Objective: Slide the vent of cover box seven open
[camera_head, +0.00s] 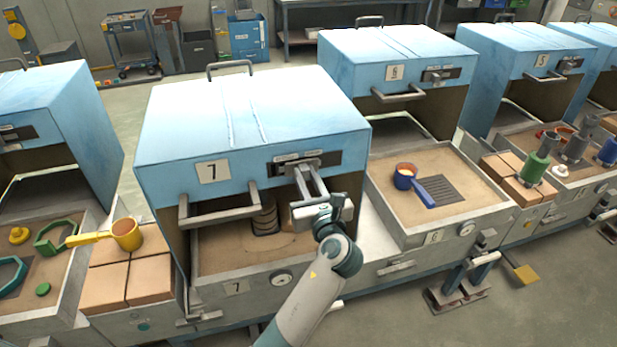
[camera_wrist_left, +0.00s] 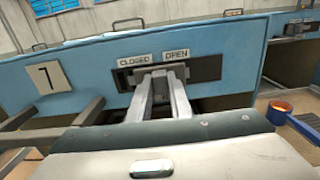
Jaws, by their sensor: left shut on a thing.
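Cover box seven (camera_head: 250,125) is the blue hood with a "7" label (camera_head: 213,171), and its label also shows in the left wrist view (camera_wrist_left: 47,77). Its vent slot (camera_head: 332,158) is a dark strip on the upper front, under the words CLOSED and OPEN (camera_wrist_left: 177,54). My left gripper (camera_head: 308,170) is in front of this slot, its fingers shut on the vent slider. In the left wrist view the fingertips (camera_wrist_left: 165,76) stand near the middle of the slot (camera_wrist_left: 207,72), between the two words. My right gripper is not in view.
The hood's front handle (camera_head: 218,218) sticks out left of my left gripper. Below is the sand tray (camera_head: 215,250) with a dark stacked piece (camera_head: 265,216). Box six (camera_head: 400,55) stands to the right, and a yellow ladle (camera_head: 125,234) lies on bricks at left.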

